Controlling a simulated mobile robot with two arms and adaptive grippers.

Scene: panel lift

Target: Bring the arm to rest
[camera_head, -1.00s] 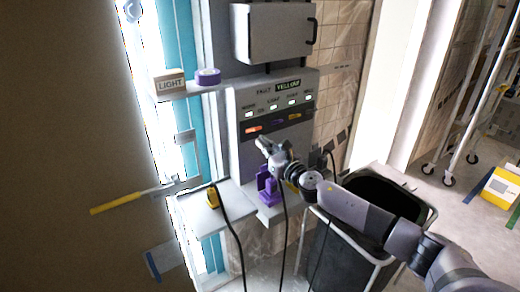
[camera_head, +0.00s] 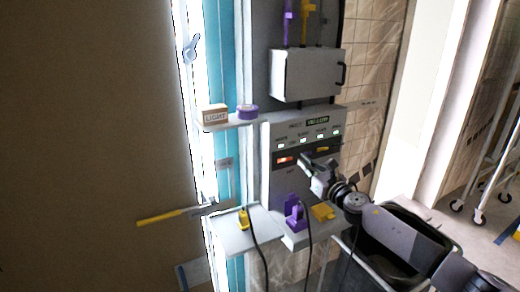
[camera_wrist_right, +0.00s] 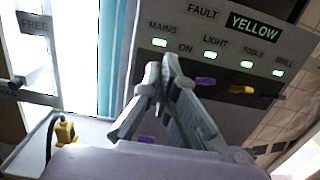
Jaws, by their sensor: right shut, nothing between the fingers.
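My right gripper (camera_head: 310,165) is shut and empty in front of the grey control panel (camera_head: 285,195). The gripper also shows in the right wrist view (camera_wrist_right: 160,78), its fingertips together below the panel's row of green lamps. The panel carries a "FAULT" label beside a display reading "YELLOW" (camera_head: 318,122). Below the lamps are a red-lit switch (camera_head: 287,160) and, in the wrist view, a purple switch (camera_wrist_right: 205,82) and a yellow switch (camera_wrist_right: 241,89). My right arm comes in from the lower right. My left gripper is not in view.
A shelf under the panel holds a purple holder (camera_head: 293,212) and a yellow block (camera_head: 323,212). A side shelf (camera_head: 240,238) holds a yellow plug (camera_head: 243,219) with a black cable. A black bin (camera_head: 375,255) stands below my arm. A yellow-handled lever (camera_head: 165,215) sticks out left.

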